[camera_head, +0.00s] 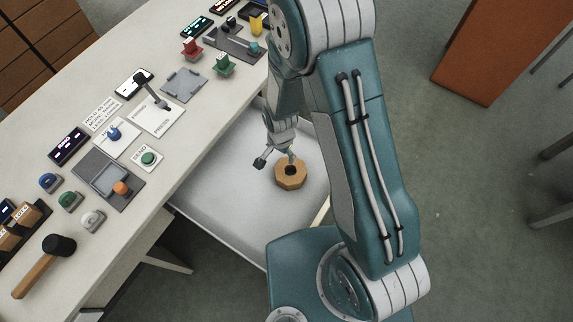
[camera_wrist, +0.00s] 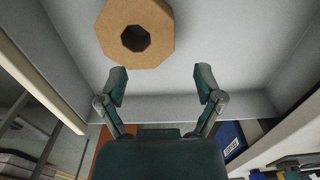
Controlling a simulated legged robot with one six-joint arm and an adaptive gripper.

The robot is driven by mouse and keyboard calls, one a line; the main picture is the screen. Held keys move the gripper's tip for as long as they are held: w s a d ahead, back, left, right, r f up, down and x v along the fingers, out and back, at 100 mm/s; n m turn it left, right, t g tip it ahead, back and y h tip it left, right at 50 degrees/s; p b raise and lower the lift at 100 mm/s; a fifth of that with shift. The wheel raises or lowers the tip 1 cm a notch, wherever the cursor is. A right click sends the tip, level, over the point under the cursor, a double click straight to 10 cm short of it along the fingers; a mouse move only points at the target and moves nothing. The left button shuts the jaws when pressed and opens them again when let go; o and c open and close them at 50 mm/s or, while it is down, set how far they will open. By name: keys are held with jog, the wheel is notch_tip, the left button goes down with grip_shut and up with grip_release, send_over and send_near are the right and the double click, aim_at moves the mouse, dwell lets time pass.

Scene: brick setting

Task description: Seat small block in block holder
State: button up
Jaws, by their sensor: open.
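A wooden octagonal block (camera_head: 290,183) with a round dark hole lies on the floor of a pale open tray or drawer (camera_head: 225,210) beside the table. In the wrist view the block (camera_wrist: 158,45) is at the top, beyond my fingertips. My gripper (camera_head: 276,160) is over the tray, close to the block. In the wrist view my gripper (camera_wrist: 160,83) has its fingers spread wide with nothing between them. At the far left, wooden blocks with labels (camera_head: 30,215) sit in a dark rack (camera_head: 40,222), partly cut off. I cannot tell whether this rack is the block holder.
The white table (camera_head: 205,110) carries a mallet (camera_head: 45,266), colored buttons, a lever (camera_head: 150,90), a grey tray plate (camera_head: 184,85) and small displays. The tray walls surround the block. An orange-brown panel (camera_head: 495,50) stands at right. A blue box (camera_wrist: 230,138) shows in the wrist view.

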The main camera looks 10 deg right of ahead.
aim_at(281, 165)
jog(key=f, duration=0.4)
jog(key=shift+s+d, duration=0.1)
jog(key=shift+d, duration=0.1)
jog(key=shift+a+f, duration=0.25)
jog(key=shift+f, duration=0.6)
jog(key=shift+w+f, duration=0.2)
jog(key=shift+f, duration=0.95)
jog(key=shift+w+f, duration=0.2)
jog(key=shift+f, duration=0.95)
grip_shut()
